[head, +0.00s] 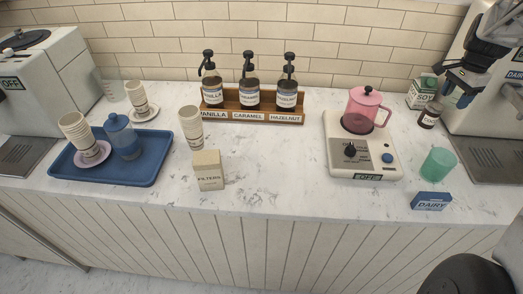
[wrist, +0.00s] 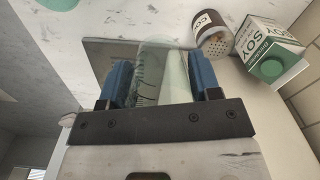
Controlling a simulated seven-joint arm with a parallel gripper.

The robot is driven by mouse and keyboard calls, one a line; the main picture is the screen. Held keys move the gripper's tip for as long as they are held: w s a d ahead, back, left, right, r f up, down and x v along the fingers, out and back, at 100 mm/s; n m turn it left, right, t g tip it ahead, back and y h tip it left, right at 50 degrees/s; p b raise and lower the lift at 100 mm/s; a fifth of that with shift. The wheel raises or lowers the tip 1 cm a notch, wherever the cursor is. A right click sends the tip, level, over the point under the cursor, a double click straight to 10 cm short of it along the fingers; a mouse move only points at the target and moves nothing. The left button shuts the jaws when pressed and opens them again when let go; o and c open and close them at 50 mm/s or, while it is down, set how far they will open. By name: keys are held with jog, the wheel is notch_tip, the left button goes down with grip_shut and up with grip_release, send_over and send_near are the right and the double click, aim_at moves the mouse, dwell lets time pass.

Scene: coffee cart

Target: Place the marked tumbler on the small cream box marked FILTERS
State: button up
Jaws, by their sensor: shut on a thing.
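The marked tumbler (wrist: 165,75) is clear with dark measuring lines, and sits between the two blue fingers of my gripper (wrist: 160,82) in the wrist view. The gripper is shut on it. In the head view my gripper (head: 458,82) is at the upper right, above the counter near the soy carton; the tumbler is hard to make out there. The small cream FILTERS box (head: 209,178) stands near the counter's front edge, left of centre. Its top looks bare. It is far to the left of my gripper.
A cup stack (head: 190,128) stands close behind the box. A blue tray (head: 142,172) is to its left, the syrup rack (head: 237,116) behind. A green tumbler (head: 438,164) and DAIRY box (head: 431,201) are at right.

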notch_tip(320, 180, up, 6)
jog(key=shift+r, duration=0.1)
jog(key=s+a+r+n, duration=0.1)
jog(key=s+a+n, duration=0.2)
jog(key=a, duration=1.5)
jog(key=s+a+r+n, duration=0.1)
jog(key=s+a+n, duration=0.25)
jog(key=a, duration=1.35)
jog(key=s+a+f+n, duration=0.1)
jog(key=s+a+n, duration=0.4)
jog(key=s+a, duration=1.1)
jog(key=s+a+f+n, duration=0.25)
jog(key=s+a, duration=0.45)
jog(key=s, duration=0.5)
jog(key=shift+n, duration=0.3)
jog(key=shift+w+d+f, duration=0.15)
jog(key=shift+f, duration=1.9)
jog(key=shift+w, duration=0.1)
